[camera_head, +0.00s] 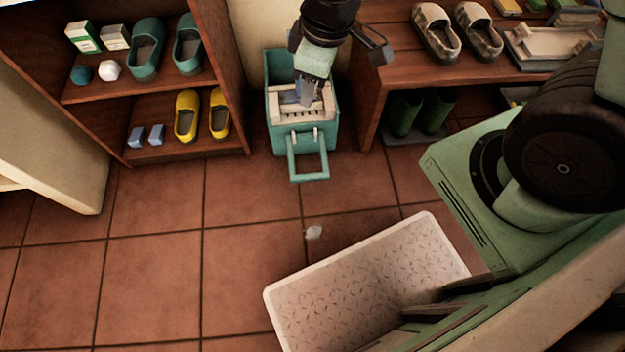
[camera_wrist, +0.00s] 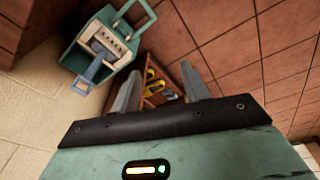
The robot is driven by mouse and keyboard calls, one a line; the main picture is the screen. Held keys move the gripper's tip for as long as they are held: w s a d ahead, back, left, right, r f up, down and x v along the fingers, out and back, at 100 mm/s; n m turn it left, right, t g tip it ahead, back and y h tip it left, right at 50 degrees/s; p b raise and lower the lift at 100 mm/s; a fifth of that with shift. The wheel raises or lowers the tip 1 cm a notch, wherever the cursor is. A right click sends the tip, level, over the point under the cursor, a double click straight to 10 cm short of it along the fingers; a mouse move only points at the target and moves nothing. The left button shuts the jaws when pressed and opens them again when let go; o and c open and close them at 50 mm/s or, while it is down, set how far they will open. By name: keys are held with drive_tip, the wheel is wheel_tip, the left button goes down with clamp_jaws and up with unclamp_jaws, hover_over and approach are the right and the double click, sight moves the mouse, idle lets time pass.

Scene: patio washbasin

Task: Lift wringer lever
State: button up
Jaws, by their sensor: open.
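A teal mop bucket (camera_head: 276,137) with a cream slotted wringer (camera_head: 287,115) in its top stands on the floor between two shelf units. A teal U-shaped loop (camera_head: 309,177) sticks out at its near side. The bucket also shows at the upper left of the wrist view (camera_wrist: 75,58), with a blue-grey lever-like handle (camera_wrist: 84,84) at its wringer. My gripper (camera_wrist: 160,70) is open and empty, its two fingers apart and to the right of the bucket in that view. In the head view it hangs over the bucket and hides part of the wringer.
The left shelf (camera_head: 150,88) holds clogs, yellow shoes and small boxes. The right shelf (camera_head: 440,76) holds patterned shoes, with dark green boots (camera_head: 403,113) below. A pale patterned tray (camera_head: 350,283) lies in front. The tiled floor at left is clear.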

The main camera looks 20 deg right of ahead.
drive_tip(key=w+d+f+n+y+b, duration=0.1)
drive_tip(key=w+d+f+b, duration=0.15)
drive_tip(key=f, duration=0.75)
drive_tip(key=w+d+f+n+b, duration=0.15)
drive_tip(key=f+b, duration=0.25)
drive_tip(key=f, duration=0.5)
drive_tip(key=n+y+b, duration=0.2)
drive_tip(key=b, duration=0.5)
approach(311, 176)
drive_tip(key=shift+t, duration=0.4)
drive_tip(key=b+x, duration=0.2)
drive_tip(key=x, duration=0.1)
drive_tip(key=b+x, duration=0.2)
drive_tip(key=b, duration=0.1)
drive_tip(key=b+x, duration=0.3)
drive_tip(key=shift+s+a+f, duration=0.1)
drive_tip(key=shift+s+f, duration=0.2)
drive_tip(key=shift+f, duration=0.1)
drive_tip(key=shift+r, duration=0.1)
clamp_jaws()
